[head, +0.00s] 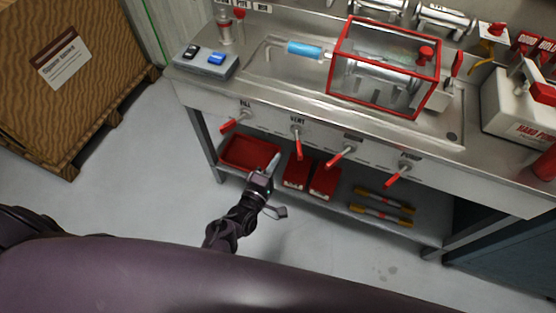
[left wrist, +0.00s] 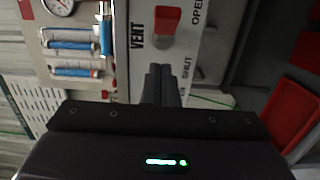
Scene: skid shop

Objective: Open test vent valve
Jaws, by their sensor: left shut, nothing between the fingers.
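The vent valve (head: 298,143) is on the bench's front panel under a VENT label, second from the left. Its red lever points down and slightly right in the head view. In the left wrist view its red grip (left wrist: 165,20) shows near the top, beside the VENT lettering, with OPEN and SHUT marks on the panel. My left gripper (head: 274,160) is below and left of the lever, apart from it in the head view. In the left wrist view its fingers (left wrist: 161,85) are together with nothing between them. My right gripper is not in view.
The fill valve (head: 236,122) is left of the vent; two more red levers (head: 342,154) (head: 400,172) are to the right. The lower shelf holds a red tray (head: 248,152) and red boxes (head: 324,180). A red-framed clear guard (head: 385,65) stands on the bench. A wooden crate (head: 60,75) is left.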

